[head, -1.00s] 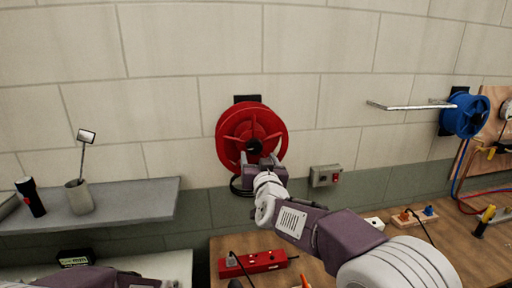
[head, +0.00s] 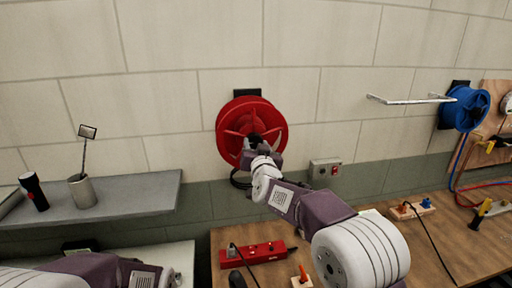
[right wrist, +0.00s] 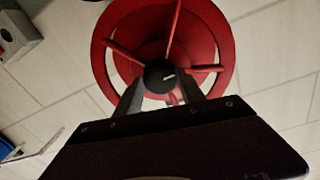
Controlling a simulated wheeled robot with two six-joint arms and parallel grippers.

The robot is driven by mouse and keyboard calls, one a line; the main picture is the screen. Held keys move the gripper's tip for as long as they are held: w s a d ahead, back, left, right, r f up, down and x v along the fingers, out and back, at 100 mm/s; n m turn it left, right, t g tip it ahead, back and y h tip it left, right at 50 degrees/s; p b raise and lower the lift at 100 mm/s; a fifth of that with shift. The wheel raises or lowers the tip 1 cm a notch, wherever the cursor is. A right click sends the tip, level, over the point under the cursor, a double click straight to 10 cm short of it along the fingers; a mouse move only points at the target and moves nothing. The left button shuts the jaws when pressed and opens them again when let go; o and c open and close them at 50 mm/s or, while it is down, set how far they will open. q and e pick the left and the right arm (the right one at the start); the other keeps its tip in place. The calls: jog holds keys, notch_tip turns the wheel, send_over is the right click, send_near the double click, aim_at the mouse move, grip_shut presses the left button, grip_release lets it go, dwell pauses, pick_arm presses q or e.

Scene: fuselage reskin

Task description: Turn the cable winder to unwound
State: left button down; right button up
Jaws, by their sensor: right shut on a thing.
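The cable winder (head: 226,122) is a red spoked reel on a black wall mount, with a black cable hanging below it. In the right wrist view the reel (right wrist: 203,35) fills the upper middle, with a black hub knob (right wrist: 160,77) bearing a white mark. My right gripper (head: 254,146) is at the reel's centre. Its two grey fingers (right wrist: 162,92) lie on either side of the knob and are shut on it; the contact itself is partly hidden. My left arm shows at the bottom left of the head view, but its gripper is out of view.
A blue reel (head: 463,110) with a metal bar hangs at the right. A grey switch box (head: 318,170) is on the wall close to my right arm. A red power strip (head: 262,252) lies on the wooden bench below. A grey shelf (head: 130,198) at left holds a flashlight and a cup.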

jog(key=o, duration=1.4)
jog(key=shift+c, duration=0.2)
jog(key=shift+s+f, duration=0.1)
jog(key=shift+s, duration=0.1)
jog(key=s+d+b, duration=0.1)
jog(key=s+b, duration=0.2)
jog(key=s, duration=0.5)
jog(key=shift+s, duration=0.2)
jog(key=shift+d, duration=0.1)
